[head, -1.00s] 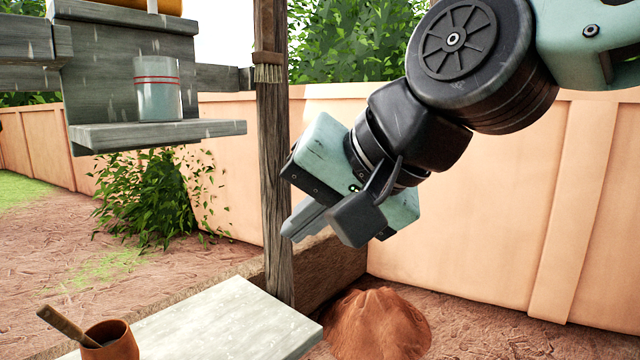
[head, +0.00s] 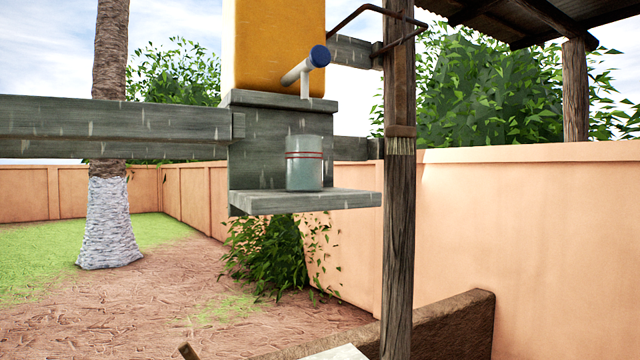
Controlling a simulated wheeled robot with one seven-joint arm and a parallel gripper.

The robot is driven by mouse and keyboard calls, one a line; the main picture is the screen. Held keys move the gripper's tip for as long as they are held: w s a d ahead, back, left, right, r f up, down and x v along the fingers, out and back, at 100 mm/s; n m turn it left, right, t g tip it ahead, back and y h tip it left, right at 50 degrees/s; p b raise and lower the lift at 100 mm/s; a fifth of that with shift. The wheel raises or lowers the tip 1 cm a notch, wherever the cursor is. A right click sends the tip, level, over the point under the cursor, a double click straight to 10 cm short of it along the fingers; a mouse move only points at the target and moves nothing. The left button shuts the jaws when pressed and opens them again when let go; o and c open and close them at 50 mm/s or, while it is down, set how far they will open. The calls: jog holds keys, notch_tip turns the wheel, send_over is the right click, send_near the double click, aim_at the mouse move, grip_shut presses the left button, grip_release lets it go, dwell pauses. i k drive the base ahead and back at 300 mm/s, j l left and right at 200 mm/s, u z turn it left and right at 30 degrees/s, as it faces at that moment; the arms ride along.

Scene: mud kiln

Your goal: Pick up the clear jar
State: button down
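The clear jar (head: 305,172) stands upright on a small grey wooden shelf (head: 330,200) in the head view. It is see-through, with thin red bands around its middle. It sits below the tap (head: 308,66) of a yellow container (head: 270,40) and is apart from it. My gripper is not in the head view now, so its state is hidden.
A wooden post (head: 398,220) with a brush (head: 400,142) on it stands just right of the shelf. Horizontal rails (head: 110,120) run left of the shelf. A pale tabletop edge (head: 335,353) shows at the bottom. The air in front of the shelf looks clear.

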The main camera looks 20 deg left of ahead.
aim_at(304, 153)
jog(key=u, duration=1.45)
